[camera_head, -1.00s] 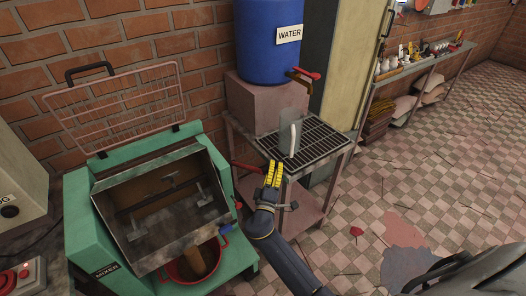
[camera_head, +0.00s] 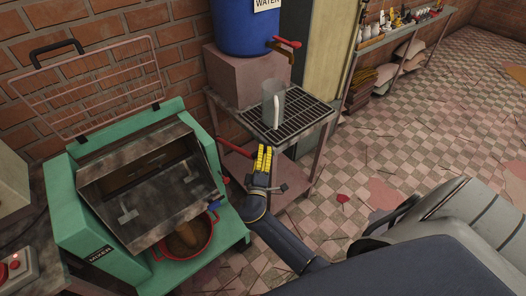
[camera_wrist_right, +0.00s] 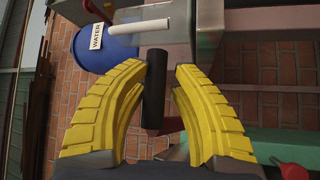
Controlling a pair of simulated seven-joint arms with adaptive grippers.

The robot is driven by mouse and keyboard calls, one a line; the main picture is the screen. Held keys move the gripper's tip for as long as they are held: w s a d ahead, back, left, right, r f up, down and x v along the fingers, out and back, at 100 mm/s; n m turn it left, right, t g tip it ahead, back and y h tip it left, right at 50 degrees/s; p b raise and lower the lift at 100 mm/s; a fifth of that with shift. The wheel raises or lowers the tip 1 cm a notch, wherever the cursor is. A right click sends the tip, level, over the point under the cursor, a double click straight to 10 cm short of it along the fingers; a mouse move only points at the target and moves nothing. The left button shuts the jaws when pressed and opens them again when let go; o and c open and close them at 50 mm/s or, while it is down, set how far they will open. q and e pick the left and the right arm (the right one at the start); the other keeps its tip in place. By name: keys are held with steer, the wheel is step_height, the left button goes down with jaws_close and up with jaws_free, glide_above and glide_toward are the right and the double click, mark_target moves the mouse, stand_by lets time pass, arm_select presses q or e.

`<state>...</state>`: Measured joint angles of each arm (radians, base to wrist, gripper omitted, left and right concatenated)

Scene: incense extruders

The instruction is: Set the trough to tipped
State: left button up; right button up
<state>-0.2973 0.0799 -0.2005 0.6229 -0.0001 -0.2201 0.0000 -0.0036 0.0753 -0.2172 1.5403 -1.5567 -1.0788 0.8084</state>
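The green mixer (camera_head: 232,229) stands at the left. Its grey metal trough (camera_head: 128,217) is tilted forward, its opening facing me, and its inside looks bare apart from the paddles. A red pot (camera_head: 208,244) with brown dough sits below the trough's front edge. A red lever (camera_head: 233,146) sticks out from the mixer's right side. My right gripper (camera_head: 263,158) is at its end. In the right wrist view its yellow fingers close around the dark handle (camera_wrist_right: 155,90), though contact on the right side is hard to judge. My left gripper is not in view.
A metal table with a black grate (camera_head: 309,113) stands right of the mixer, holding a clear jug (camera_head: 273,100) close behind my right gripper. A blue water barrel (camera_head: 240,30) with a red-handled tap is above. The tiled floor at right is mostly open.

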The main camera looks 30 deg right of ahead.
steer(key=o, duration=0.4)
steer(key=shift+r, duration=0.2)
steer(key=shift+o, duration=0.2)
steer(key=v, duration=1.2)
steer(key=shift+w+f, duration=0.1)
steer(key=shift+w, duration=0.05)
step_height(320, 180, down, 19)
steer(key=a+n+g+y, duration=0.2)
steer(key=n+g+y, duration=0.15)
steer(key=y, duration=0.25)
steer(key=s+a+f+m+g+y, duration=0.1)
steer(key=s+f+g+y, duration=0.15)
steer(key=s+f, duration=0.5)
steer(key=s+a+f+g+y, duration=0.2)
steer(key=s+f+g, duration=0.15)
steer(key=f, duration=0.75)
steer(key=s+f+m+g+y, duration=0.1)
steer(key=s+f+m+g, duration=0.1)
steer(key=s+f, duration=0.55)
steer(key=s+f+m+g+y, duration=0.1)
steer(key=s+f, duration=0.3)
steer(key=s, duration=0.7)
steer(key=s+d+f+m+g, duration=0.1)
steer(key=s+d+f, duration=0.1)
steer(key=s, duration=0.5)
steer(key=s+d+f+m+g, duration=0.1)
steer(key=s+d+f+m, duration=0.1)
steer(key=s, duration=0.6)
steer(key=shift+s+d, duration=0.15)
steer(key=shift+d, duration=0.25)
